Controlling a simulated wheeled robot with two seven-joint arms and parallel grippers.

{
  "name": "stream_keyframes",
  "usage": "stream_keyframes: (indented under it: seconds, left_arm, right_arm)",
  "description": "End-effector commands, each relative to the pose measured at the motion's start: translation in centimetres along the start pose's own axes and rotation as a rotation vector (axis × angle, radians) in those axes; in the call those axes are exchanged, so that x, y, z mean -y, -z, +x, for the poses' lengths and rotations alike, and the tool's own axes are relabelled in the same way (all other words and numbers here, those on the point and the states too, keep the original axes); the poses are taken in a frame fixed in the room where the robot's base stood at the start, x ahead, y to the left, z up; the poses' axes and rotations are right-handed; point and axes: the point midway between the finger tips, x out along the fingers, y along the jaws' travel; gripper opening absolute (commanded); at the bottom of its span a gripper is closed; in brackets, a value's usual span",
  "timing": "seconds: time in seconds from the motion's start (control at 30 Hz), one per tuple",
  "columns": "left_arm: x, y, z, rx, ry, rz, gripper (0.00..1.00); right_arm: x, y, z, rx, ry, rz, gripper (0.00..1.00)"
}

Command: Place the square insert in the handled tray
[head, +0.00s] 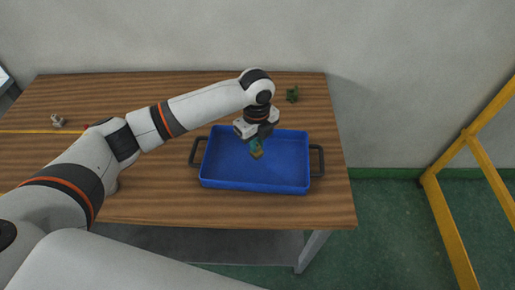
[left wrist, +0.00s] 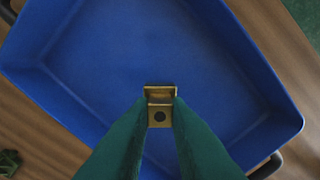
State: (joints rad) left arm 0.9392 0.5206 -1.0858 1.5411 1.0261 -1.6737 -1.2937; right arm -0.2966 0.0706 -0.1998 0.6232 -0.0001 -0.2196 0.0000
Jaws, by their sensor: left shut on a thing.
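The handled tray (head: 232,181) is a blue rectangular tray with a dark handle at each short end, on the right part of the wooden table. My left gripper (head: 257,147) is above the tray, pointing down. In the left wrist view its green fingers (left wrist: 160,112) are shut on the square insert (left wrist: 159,94), a small brass-coloured piece with a dark round hole. In the head view the insert (head: 257,154) shows as a small yellowish tip below the fingers. The tray floor fills most of the left wrist view (left wrist: 110,60) and looks empty. My right gripper is not in view.
A small dark green part (head: 292,94) lies on the table behind the tray. A small pale grey part (head: 58,121) lies at the table's left, near a yellow line. A yellow frame (head: 452,215) stands on the floor at right.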

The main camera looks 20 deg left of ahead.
Motion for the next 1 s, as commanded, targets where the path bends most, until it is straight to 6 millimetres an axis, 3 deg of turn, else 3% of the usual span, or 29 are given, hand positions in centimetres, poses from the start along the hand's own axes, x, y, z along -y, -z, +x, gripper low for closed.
stream_keyframes:
  seconds: [0.23, 0.6, 0.63, 0.73, 1.0]
  left_arm:
    - [0.1, 0.0, 3.1, 0.0, 0.003, -0.002, 0.0]
    - [0.0, 0.0, 3.7, -0.001, 0.0, 0.0, 0.0]
    - [0.0, 0.0, 3.7, -0.001, 0.0, 0.0, 0.19]
    - [0.0, 0.0, 3.7, -0.001, 0.0, 0.0, 0.36]
    - [0.0, 0.0, 3.7, -0.001, 0.0, -0.001, 0.38]
  right_arm:
    - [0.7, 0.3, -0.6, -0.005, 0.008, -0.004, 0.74]
    - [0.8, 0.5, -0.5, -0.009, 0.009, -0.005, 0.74]
    - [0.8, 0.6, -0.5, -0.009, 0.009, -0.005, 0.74]
    - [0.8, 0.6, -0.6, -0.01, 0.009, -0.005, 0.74]
    - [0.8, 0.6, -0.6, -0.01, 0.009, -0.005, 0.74]
